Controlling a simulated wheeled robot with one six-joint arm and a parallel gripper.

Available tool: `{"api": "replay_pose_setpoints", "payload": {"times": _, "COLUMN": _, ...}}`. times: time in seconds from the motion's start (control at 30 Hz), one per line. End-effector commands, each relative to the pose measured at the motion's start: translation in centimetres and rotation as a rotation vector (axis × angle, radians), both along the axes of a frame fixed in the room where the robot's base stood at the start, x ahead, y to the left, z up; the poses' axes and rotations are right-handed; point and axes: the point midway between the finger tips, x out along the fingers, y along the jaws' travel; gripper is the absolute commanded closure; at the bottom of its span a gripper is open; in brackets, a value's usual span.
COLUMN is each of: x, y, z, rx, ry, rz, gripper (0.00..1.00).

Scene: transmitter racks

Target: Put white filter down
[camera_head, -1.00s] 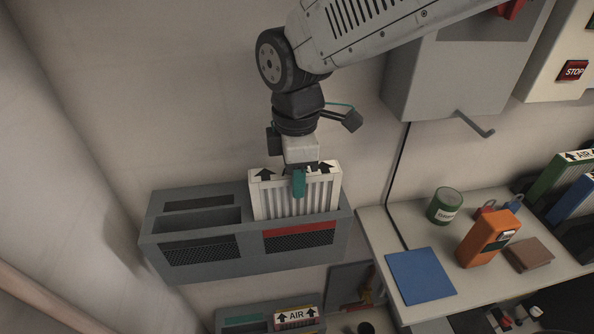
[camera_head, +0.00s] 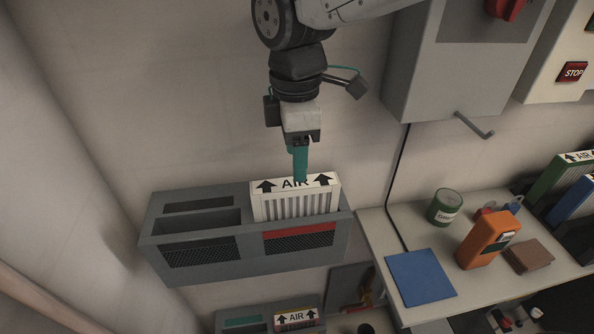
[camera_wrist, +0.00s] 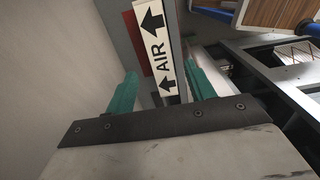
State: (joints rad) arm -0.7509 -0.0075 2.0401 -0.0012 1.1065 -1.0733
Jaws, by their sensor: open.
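The white filter (camera_head: 296,205), marked AIR with black arrows on its top edge, stands upright in the right slot of the grey wall-mounted housing (camera_head: 190,254). My gripper (camera_head: 300,178) is just above the filter's top edge, pointing down. In the wrist view the gripper's teal fingers (camera_wrist: 160,95) are spread to either side of the filter's labelled edge (camera_wrist: 155,50), with gaps showing. The filter's lower part is hidden inside the housing.
The housing's left slot (camera_head: 198,221) is empty. To the right, a shelf holds a blue panel (camera_head: 420,276), a green can (camera_head: 445,206) and an orange device (camera_head: 488,239). A grey cabinet (camera_head: 455,65) with a handle hangs above.

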Motion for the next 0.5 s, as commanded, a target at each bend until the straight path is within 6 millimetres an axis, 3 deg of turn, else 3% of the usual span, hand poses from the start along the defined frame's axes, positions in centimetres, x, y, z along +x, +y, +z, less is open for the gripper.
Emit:
{"api": "replay_pose_setpoints", "payload": {"times": 0.2, "x": 0.0, "y": 0.0, "z": 4.7, "rx": 0.001, "ry": -0.002, "rz": 0.0, "gripper": 0.46}}
{"api": "replay_pose_setpoints", "payload": {"times": 0.5, "x": 0.0, "y": 0.0, "z": 7.2, "rx": 0.0, "ry": 0.0, "rz": 0.0, "gripper": 0.46}}
